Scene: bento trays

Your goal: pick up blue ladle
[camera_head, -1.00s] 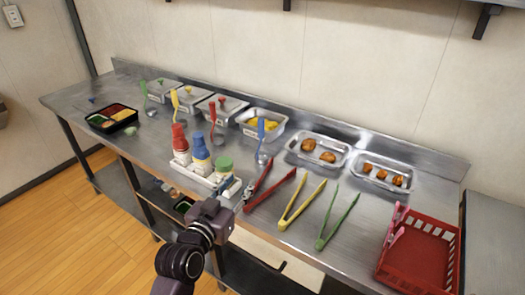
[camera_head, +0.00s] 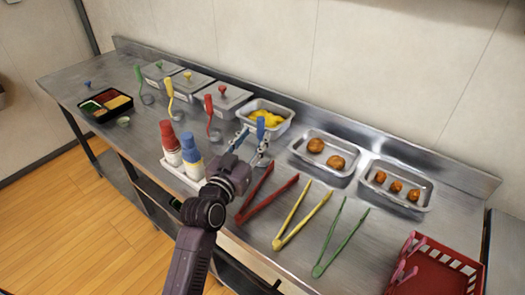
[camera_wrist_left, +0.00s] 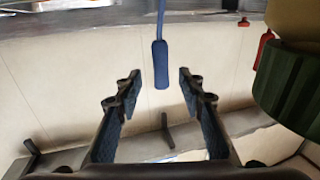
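The blue ladle (camera_head: 260,128) stands with its handle up on the steel counter, in front of the container of yellow food. Its lower part is mostly hidden behind my left gripper (camera_head: 252,145). In the left wrist view the blue handle (camera_wrist_left: 161,65) hangs down in the picture, between the two fingers of my left gripper (camera_wrist_left: 160,88). The fingers are spread, with a visible gap on each side of the handle, so the gripper is open and empty. My right gripper is in neither view.
Red and blue bottles (camera_head: 192,158) stand in a white holder just left of my arm. Red (camera_head: 266,198), yellow (camera_head: 303,220) and green tongs (camera_head: 341,240) lie to the right. Metal trays (camera_head: 322,152) and a red basket (camera_head: 437,272) are farther right. A red ladle (camera_head: 209,106) stands left.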

